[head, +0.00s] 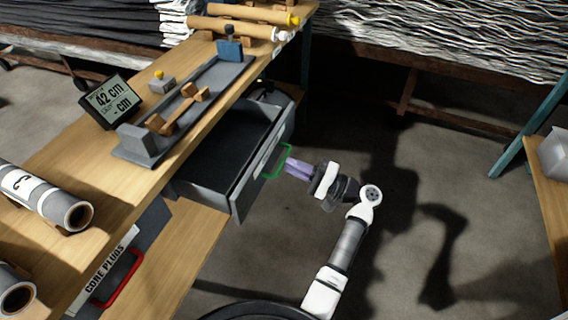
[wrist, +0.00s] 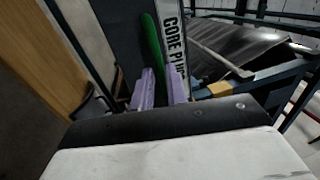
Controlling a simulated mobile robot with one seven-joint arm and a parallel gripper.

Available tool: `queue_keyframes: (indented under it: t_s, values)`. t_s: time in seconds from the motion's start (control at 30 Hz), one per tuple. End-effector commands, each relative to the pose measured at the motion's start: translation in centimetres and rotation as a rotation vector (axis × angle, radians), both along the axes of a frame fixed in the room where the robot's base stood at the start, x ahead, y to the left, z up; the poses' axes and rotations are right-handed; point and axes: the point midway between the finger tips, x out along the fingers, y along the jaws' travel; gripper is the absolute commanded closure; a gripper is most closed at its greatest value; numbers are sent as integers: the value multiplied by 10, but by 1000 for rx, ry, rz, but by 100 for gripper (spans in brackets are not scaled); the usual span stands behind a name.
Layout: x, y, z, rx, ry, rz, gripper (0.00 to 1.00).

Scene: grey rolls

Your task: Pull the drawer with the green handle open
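The grey drawer (head: 245,180) under the workbench stands well out from the bench, and its inside shows empty. Its green handle (head: 276,166) is on the front face; it also shows in the wrist view (wrist: 152,42) beside a label partly reading "CORE PL". My gripper (head: 288,167) is at the handle from the right, its purple fingers pointing at the drawer front. In the wrist view the fingers (wrist: 161,78) are close together on either side of the lower part of the green bar. The exact contact is partly hidden.
A lower drawer with a red handle (head: 118,279), labelled "CORE PLUGS", is at lower left. The bench top (head: 95,165) holds grey rolls (head: 48,197), a display (head: 110,101) reading 42 cm and a grey fixture (head: 190,105). Open floor (head: 420,200) lies right of the drawer.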

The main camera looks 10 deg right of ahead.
Motion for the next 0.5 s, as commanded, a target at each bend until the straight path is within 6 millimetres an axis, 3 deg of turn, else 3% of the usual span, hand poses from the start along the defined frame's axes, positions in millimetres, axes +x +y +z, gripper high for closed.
queue_keyframes:
  t_s: [0.3,0.5]
  values:
    - [-41,-58,-15,0,0,-3,85]
    - [-55,-76,-18,-1,0,-1,85]
